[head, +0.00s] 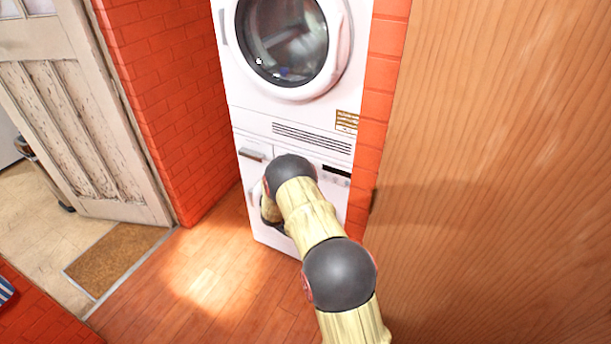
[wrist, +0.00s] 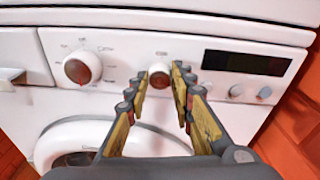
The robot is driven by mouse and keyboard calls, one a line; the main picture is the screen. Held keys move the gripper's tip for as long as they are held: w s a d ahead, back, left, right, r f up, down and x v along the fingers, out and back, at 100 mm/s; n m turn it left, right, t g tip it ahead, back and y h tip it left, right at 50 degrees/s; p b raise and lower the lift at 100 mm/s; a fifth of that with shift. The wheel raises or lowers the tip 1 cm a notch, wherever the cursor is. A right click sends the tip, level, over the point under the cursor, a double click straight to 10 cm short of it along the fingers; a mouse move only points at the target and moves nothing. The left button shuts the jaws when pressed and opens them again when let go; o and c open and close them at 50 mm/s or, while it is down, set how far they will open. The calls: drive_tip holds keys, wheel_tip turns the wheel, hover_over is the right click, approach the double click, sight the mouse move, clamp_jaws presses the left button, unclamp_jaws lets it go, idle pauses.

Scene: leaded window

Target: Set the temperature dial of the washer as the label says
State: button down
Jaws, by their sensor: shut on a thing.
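The washer (head: 258,212) is the lower white machine in the head view; its control panel (wrist: 120,48) shows in the wrist view. A small round dial (wrist: 159,74) near the panel's middle stands between the fingertips of my gripper (wrist: 161,80). My gripper is shut on this dial, one finger at each side. A larger dial (wrist: 77,69) with printed marks around it sits to the left, clear of the fingers. A brown label (head: 347,121) is on the white front above the washer, its text too small to read. My arm hides much of the washer in the head view.
A dark display (wrist: 247,62) and small knobs (wrist: 264,93) lie right of the fingers. A second machine with a round door (head: 283,42) is stacked above. A wooden panel (head: 490,170) stands close on the right; the floor (head: 205,275) at left is clear.

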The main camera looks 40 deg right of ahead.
drive_tip(key=shift+f, duration=0.2)
idle(0.4)
drive_tip(key=c, duration=1.8)
unclamp_jaws()
drive_tip(key=o, duration=0.3)
drive_tip(key=shift+r, duration=0.1)
drive_tip(key=v, duration=1.2)
